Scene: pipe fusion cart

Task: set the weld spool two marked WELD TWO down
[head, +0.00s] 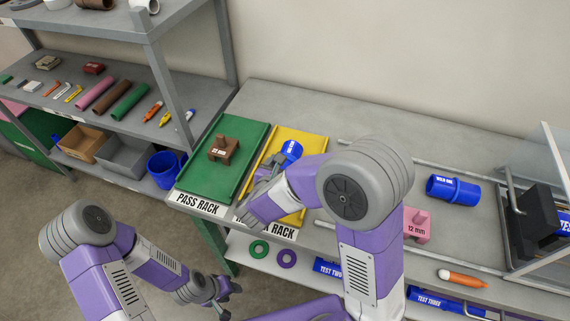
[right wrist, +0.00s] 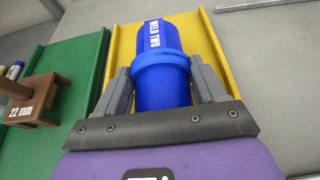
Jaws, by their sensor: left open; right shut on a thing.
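The blue weld spool two (head: 291,150) is in my right gripper (head: 276,163), over the yellow rack (head: 317,146). In the right wrist view the spool (right wrist: 160,65) reads WELD TWO and sits between the two grey fingers (right wrist: 161,84), which are shut on its sides. The yellow tray (right wrist: 122,48) lies behind it; I cannot tell whether the spool touches it. My right arm hides part of the yellow rack and its label. My left gripper (head: 217,296) is open and empty, low at the left, away from the bench.
The green PASS RACK (head: 188,181) adjoins the yellow one and holds a brown 22 mm block (head: 223,150). Another blue spool (head: 453,188) and a pink 12 mm block (head: 417,224) are right of my arm. A grey shelf (head: 175,80) stands left. The bench behind the racks is clear.

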